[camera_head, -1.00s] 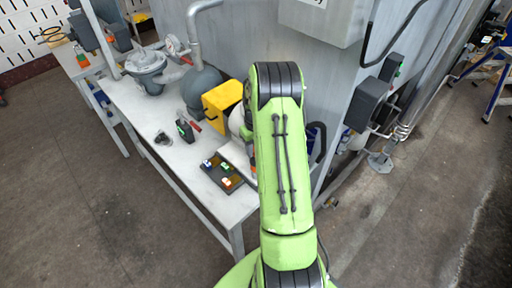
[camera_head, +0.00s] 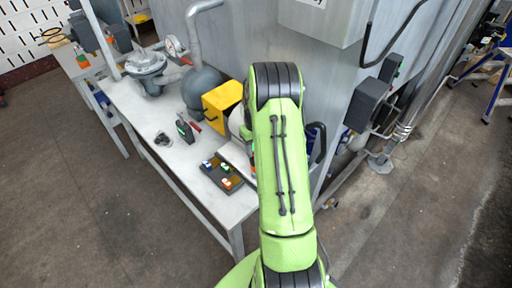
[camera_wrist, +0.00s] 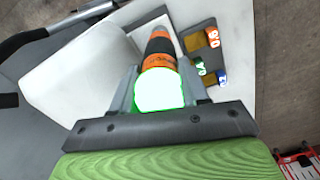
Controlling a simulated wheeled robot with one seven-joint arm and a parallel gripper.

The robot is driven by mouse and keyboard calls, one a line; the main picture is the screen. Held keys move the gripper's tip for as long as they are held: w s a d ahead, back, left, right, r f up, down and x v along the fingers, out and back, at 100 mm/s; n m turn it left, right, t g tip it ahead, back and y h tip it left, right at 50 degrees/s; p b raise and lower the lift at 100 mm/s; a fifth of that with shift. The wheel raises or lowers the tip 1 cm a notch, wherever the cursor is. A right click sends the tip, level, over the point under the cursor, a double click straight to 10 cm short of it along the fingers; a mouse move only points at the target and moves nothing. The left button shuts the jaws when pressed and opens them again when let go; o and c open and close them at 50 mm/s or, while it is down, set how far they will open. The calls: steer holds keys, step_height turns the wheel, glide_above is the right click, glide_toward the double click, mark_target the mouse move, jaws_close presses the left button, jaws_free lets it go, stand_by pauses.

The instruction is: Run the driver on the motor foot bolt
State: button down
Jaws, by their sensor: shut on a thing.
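In the wrist view my gripper (camera_wrist: 160,88) is shut on the driver (camera_wrist: 159,48), an orange and black tool with a bright green-lit end towards the camera. The driver's far end points away over a white surface and its tip is not clearly seen. The motor foot bolt cannot be made out in either view. A pale rounded body (camera_wrist: 75,75) lies left of the driver; I cannot tell whether it is the motor. In the head view my green arm hides the gripper and most of the driver.
A dark tray (camera_head: 222,185) with small orange, green and blue labelled pieces lies at the bench's front edge. It also shows right of the driver in the wrist view (camera_wrist: 199,38). The white bench (camera_head: 140,104) has bare room.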

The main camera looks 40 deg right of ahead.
steer(key=shift+s+a+f, duration=0.1)
steer(key=shift+s+f, duration=0.05)
steer(key=shift+w+r+p, duration=0.2)
steer(key=shift+r+p, duration=0.95)
steer(key=shift+r, duration=0.75)
